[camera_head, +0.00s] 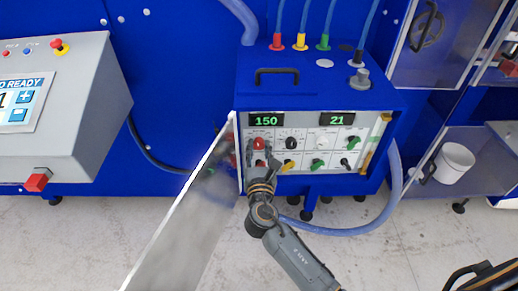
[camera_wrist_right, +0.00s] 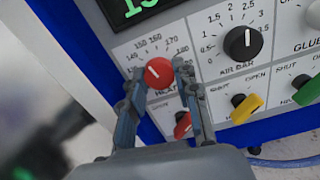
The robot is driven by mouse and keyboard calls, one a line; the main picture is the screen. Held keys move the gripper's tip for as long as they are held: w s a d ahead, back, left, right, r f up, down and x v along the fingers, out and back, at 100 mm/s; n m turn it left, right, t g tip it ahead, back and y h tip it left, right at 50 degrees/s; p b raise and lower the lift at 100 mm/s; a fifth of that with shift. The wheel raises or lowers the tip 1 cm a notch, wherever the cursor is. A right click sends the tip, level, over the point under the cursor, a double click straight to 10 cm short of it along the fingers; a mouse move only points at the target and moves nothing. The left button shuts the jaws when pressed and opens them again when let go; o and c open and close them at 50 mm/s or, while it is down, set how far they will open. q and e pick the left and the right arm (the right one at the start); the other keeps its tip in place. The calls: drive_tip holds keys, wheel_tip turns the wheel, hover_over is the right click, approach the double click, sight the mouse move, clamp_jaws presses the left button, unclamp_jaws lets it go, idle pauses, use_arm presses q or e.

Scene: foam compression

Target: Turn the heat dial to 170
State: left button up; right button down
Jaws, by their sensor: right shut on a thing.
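The red heat dial (camera_wrist_right: 158,73) has a scale around it with marks including 140, 150, 160, 170 and 180. Its white pointer line tilts up and to the left, near 150. My right gripper (camera_wrist_right: 160,80) is shut on the dial, one finger on each side of it. In the head view the red dial (camera_head: 259,143) sits at the left of the control panel, and my right gripper (camera_head: 257,152) reaches it from below. A green display (camera_head: 266,121) above it reads 150. My left gripper is not in view.
The black air knob (camera_wrist_right: 242,42) is right of the dial. A red lever (camera_wrist_right: 183,124), a yellow lever (camera_wrist_right: 246,108) and a green lever (camera_wrist_right: 306,90) sit below. An opened panel door (camera_head: 190,215) stands close left of my right arm. A second display (camera_head: 336,121) reads 21.

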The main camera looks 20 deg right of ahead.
drive_tip(key=m+b, duration=0.2)
drive_tip(key=m, duration=0.3)
drive_tip(key=shift+f+m+b, duration=0.15)
drive_tip(key=shift+m+b, duration=0.2)
drive_tip(key=shift+m, duration=0.05)
drive_tip(key=m+b, duration=0.2)
drive_tip(key=m, duration=0.3)
drive_tip(key=shift+m+b, duration=0.3)
drive_tip(key=shift+m, duration=0.1)
drive_tip(key=shift+r, duration=0.2)
drive_tip(key=c, duration=1)
unclamp_jaws()
